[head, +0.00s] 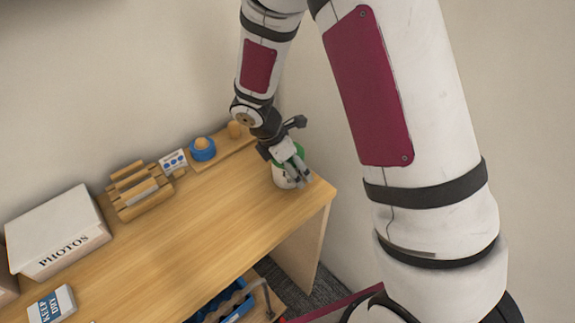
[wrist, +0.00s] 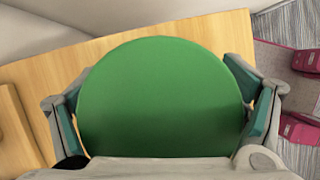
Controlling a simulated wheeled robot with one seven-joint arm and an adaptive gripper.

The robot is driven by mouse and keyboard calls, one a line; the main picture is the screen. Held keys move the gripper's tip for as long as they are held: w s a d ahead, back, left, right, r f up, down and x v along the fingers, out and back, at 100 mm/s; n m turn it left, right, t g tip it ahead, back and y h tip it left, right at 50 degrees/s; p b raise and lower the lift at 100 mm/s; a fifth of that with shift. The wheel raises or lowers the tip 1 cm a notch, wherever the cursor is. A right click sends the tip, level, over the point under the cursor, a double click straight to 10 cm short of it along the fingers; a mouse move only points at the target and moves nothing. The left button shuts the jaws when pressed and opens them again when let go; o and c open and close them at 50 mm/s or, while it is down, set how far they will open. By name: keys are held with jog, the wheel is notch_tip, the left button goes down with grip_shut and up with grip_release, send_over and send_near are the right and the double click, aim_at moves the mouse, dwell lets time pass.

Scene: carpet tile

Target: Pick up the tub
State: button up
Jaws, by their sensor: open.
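The tub (head: 282,178) is white with a green lid and stands near the right end of the wooden desk, close to the wall. In the wrist view its round green lid (wrist: 162,95) fills the middle of the picture. My gripper (head: 292,172) is over the tub. In the wrist view my gripper (wrist: 164,120) is open, with one teal-padded finger at the left and one at the right of the lid. I cannot tell whether the pads touch the tub. The tub's side is partly hidden by my fingers in the head view.
The desk's right edge is near the tub. A blue crate (head: 238,303) is below.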

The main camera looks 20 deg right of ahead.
jog(key=shift+c, duration=0.2)
jog(key=c, duration=1.4)
jog(key=shift+r, duration=0.1)
